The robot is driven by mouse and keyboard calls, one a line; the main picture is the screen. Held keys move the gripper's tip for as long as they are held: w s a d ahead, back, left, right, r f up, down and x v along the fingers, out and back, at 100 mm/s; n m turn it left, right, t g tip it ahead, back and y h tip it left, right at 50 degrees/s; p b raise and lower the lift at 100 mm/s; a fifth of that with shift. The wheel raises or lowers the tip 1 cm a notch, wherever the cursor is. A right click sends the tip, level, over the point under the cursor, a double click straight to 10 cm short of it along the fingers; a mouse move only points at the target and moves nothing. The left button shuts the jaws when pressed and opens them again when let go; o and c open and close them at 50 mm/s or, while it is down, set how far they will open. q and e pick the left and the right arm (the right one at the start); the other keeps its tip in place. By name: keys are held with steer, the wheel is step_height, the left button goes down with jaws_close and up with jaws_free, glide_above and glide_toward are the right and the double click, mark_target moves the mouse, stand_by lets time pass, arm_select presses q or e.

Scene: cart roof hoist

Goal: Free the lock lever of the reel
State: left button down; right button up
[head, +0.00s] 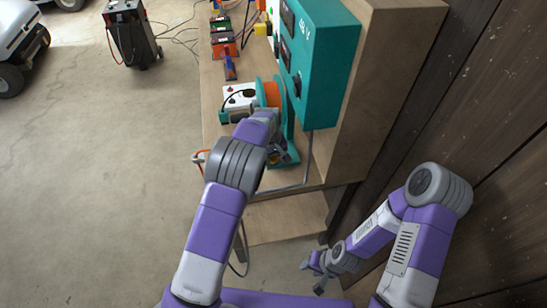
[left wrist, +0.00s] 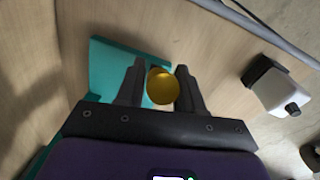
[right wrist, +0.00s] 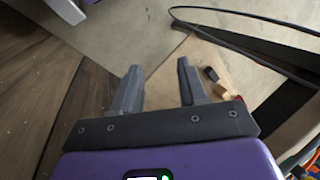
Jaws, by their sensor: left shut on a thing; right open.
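The reel (head: 269,94) is teal with an orange drum and stands on the wooden bench top, partly hidden behind my left arm. My left gripper (head: 284,154) is at the near end of the reel's teal base. In the left wrist view, my left gripper (left wrist: 160,86) is shut on a round yellow knob (left wrist: 163,89), with a teal plate (left wrist: 105,66) behind it. The knob may belong to the lock lever; its stem is hidden, so I cannot tell the lever's position. My right gripper (head: 312,277) is open and empty, low beside the bench; its fingers also show in the right wrist view (right wrist: 160,85).
A teal box marked 48 V (head: 335,50) rises on the right of the bench, close to the reel. Red and green blocks with cables (head: 223,40) stand further back. A grey cable (head: 290,187) runs along the bench's near edge. A dark wooden wall is at right; open floor is at left.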

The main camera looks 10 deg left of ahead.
steer(key=shift+w+f, duration=0.1)
steer(key=c, duration=0.4)
steer(key=shift+w+a+f+n, duration=0.1)
steer(key=shift+w+n, duration=0.2)
steer(key=shift+n, duration=0.1)
steer(key=shift+c, duration=1.1)
steer(key=w+n+t, duration=0.1)
steer(key=w+n, duration=0.1)
steer(key=w+a+n+t, duration=0.1)
steer(key=w+n+t, duration=0.1)
steer(key=n, duration=0.1)
steer(key=w+a+n+t, duration=0.1)
steer(key=w+n, duration=0.1)
steer(key=w, duration=0.1)
steer(key=shift+f+n+y, duration=0.3)
steer(key=shift+f+y, duration=0.05)
steer(key=shift+y, duration=0.05)
jaws_close()
steer(key=n+t+y, duration=0.6)
steer(key=n+t, duration=0.8)
steer(key=n, duration=0.5)
glide_toward(273, 160)
steer(key=w, duration=0.2)
steer(key=w+a, duration=0.2)
steer(key=w, duration=0.1)
steer(key=shift+w+a+r, duration=0.15)
steer(key=shift+w+r, duration=0.2)
